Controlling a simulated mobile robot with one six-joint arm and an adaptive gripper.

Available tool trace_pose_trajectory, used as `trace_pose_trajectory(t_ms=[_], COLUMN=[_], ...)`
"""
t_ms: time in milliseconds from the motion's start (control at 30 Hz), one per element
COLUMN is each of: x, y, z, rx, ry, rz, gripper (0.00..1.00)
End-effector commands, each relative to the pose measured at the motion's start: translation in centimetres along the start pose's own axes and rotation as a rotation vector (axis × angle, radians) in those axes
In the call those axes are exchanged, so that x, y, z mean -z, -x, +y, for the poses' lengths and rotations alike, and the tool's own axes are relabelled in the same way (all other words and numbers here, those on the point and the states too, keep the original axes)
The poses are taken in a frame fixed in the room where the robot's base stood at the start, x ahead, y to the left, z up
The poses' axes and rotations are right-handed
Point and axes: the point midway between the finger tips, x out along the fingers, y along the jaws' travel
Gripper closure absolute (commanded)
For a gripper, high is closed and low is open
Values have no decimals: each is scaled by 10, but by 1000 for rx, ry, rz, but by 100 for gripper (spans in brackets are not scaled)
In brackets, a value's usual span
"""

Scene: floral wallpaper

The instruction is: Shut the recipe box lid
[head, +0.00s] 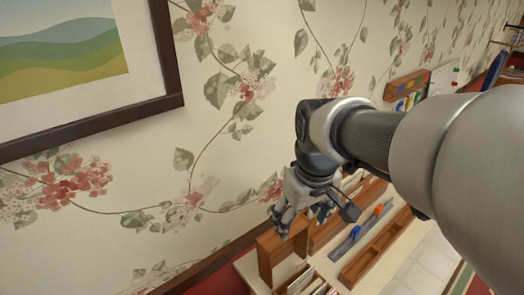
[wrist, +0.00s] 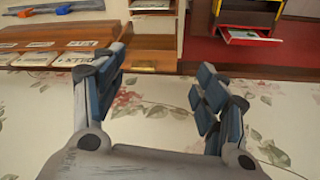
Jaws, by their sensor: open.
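A brown wooden box, which looks like the recipe box, sits below my gripper (head: 302,212) in the head view. A raised wooden panel (head: 272,252), apparently its lid, stands near the wall, with pale cards (head: 307,282) in front of it. In the wrist view a wooden panel (wrist: 152,52) with a small brass plate lies beyond the open gap between my fingers (wrist: 160,78). White cards (wrist: 78,45) in wooden compartments show to its left. My gripper is open and holds nothing. I cannot tell whether a finger touches the panel; the arm hides part of the area.
The floral wall (head: 235,130) is close beside my gripper, with a framed picture (head: 70,60) on it. A blue-and-grey tool (head: 360,232) and wooden trays (head: 376,246) lie to the right. A red and dark shelf unit (wrist: 245,20) with a partly open drawer shows in the wrist view.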

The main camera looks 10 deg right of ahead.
Motion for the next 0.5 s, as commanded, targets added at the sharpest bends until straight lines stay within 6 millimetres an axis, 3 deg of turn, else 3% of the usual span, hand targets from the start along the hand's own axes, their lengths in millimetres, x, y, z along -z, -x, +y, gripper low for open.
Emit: trace_pose_trajectory(t_ms=[33, 200, 333, 500], x=[22, 75, 100, 113], y=[14, 10, -2, -15], z=[6, 21, 28, 32], rx=[10, 40, 61, 75], ry=[30, 138, 199, 240], rz=[-32, -109, -151, -175], gripper=[30, 30, 30, 30])
